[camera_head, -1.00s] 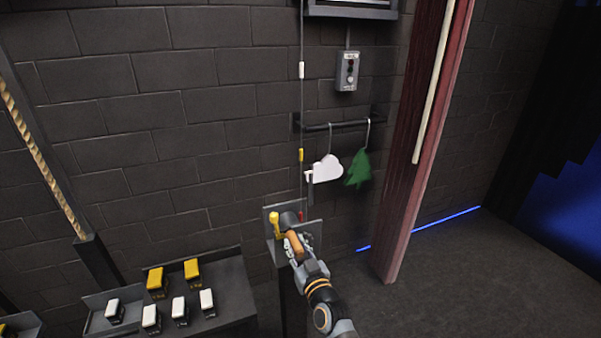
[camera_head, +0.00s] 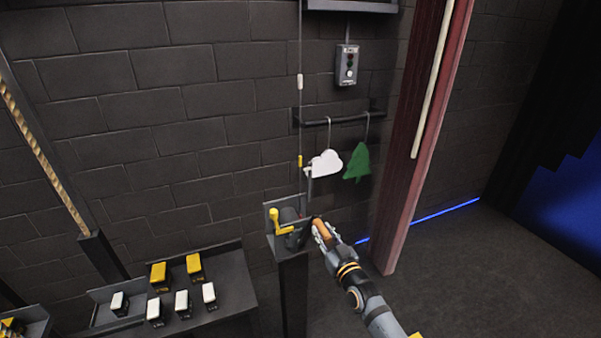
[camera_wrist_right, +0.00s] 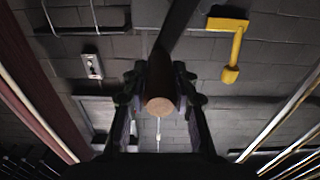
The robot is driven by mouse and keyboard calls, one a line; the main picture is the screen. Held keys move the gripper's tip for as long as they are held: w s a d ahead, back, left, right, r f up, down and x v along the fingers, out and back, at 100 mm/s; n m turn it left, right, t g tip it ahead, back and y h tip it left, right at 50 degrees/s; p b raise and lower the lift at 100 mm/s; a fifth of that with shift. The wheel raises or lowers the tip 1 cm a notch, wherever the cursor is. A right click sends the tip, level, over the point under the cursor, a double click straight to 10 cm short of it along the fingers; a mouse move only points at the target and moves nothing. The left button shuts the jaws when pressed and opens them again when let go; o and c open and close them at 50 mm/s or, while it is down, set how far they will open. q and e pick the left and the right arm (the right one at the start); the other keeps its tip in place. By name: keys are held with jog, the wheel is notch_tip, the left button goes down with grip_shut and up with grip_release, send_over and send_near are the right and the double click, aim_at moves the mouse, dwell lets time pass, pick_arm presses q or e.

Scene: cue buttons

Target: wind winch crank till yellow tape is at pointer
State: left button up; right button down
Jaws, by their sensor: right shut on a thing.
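The winch (camera_head: 292,236) stands on a dark post below a thin vertical line. The yellow tape (camera_head: 300,161) is on that line, level with or slightly above the small white pointer (camera_head: 308,171) beside it. A white tape (camera_head: 300,82) is higher up. My right gripper (camera_head: 318,232) is right of the winch, shut on the brown crank handle (camera_head: 323,228). In the right wrist view the round handle end (camera_wrist_right: 160,106) is between both fingers. A yellow lever (camera_head: 276,222) is at the winch's left side. My left gripper is not in view.
A white cloud (camera_head: 326,163) and a green tree (camera_head: 357,162) hang from a wall bar. A control box (camera_head: 346,66) is above. A dark red post (camera_head: 408,150) stands right of my arm. A shelf (camera_head: 235,285) with yellow and white blocks is at lower left.

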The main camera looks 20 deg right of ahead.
jog(key=shift+d+f, duration=0.45)
jog(key=shift+d+f+b, duration=0.1)
jog(key=shift+f+b, duration=0.2)
jog(key=d+f+b, duration=0.3)
jog(key=d, duration=0.1)
jog(key=shift+f, duration=0.15)
